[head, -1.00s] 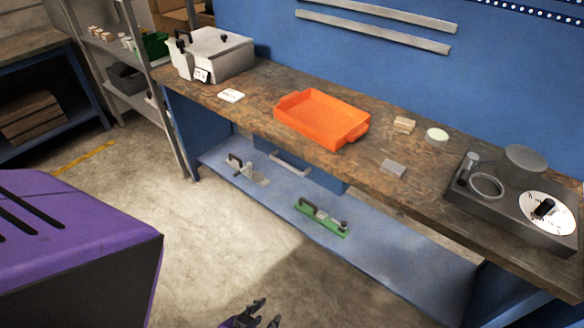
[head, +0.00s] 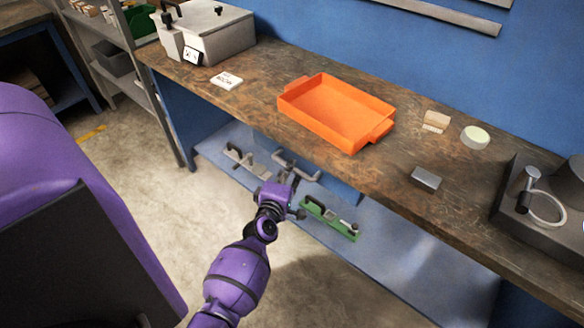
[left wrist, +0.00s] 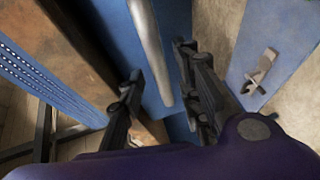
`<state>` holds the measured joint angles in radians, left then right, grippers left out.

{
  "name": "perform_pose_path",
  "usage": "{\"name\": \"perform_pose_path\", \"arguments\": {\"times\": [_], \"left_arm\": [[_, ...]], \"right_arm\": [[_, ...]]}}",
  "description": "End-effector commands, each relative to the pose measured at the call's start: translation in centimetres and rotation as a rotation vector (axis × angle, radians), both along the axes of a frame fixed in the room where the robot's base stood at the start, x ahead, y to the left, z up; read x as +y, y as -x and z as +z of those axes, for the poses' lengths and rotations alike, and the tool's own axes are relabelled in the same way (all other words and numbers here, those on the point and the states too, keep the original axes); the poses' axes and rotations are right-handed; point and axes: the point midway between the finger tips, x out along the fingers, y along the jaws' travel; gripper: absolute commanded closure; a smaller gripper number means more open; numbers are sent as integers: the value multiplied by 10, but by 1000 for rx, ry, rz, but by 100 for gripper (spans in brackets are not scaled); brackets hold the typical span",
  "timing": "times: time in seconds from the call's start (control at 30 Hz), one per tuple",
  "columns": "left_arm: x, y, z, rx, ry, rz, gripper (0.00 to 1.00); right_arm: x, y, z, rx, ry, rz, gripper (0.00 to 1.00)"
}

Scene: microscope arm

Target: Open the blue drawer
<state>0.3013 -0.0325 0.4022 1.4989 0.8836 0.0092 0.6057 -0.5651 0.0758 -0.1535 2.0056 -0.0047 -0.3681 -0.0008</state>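The blue drawer (head: 338,186) hangs under the wooden worktop, below the orange tray, and looks closed. Its pale bar handle (head: 298,166) shows just beyond my left gripper (head: 286,182). In the left wrist view the handle (left wrist: 150,50) runs down between the two dark, spread fingers of my left gripper (left wrist: 158,64), with the blue drawer front (left wrist: 181,22) behind it. The fingers are open, with gaps to the bar; I see no grip on it. In the head view my gripper hides part of the handle area. My right gripper is not in view.
The orange tray (head: 335,112) stands on the worktop (head: 235,105) above the drawer. The lower blue shelf (head: 400,246) holds a green-based clamp (head: 330,220) close to my left gripper and a grey clamp (head: 243,160). Open floor lies in front.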

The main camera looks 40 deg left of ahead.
Motion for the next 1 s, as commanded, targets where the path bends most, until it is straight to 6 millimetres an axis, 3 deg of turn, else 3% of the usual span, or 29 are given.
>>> {"name": "perform_pose_path", "arguments": {"times": [0.2, 0.5, 0.77, 1.0], "left_arm": [[8, -22, -4, 1, -2, 0, 68], [9, -25, -5, 2, -2, -1, 68], [8, -25, -5, 2, -3, -2, 100], [8, -25, -5, 2, -4, -2, 100]], "right_arm": [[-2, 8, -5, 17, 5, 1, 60], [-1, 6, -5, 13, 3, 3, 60], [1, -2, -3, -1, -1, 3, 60], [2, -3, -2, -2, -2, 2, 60]]}}
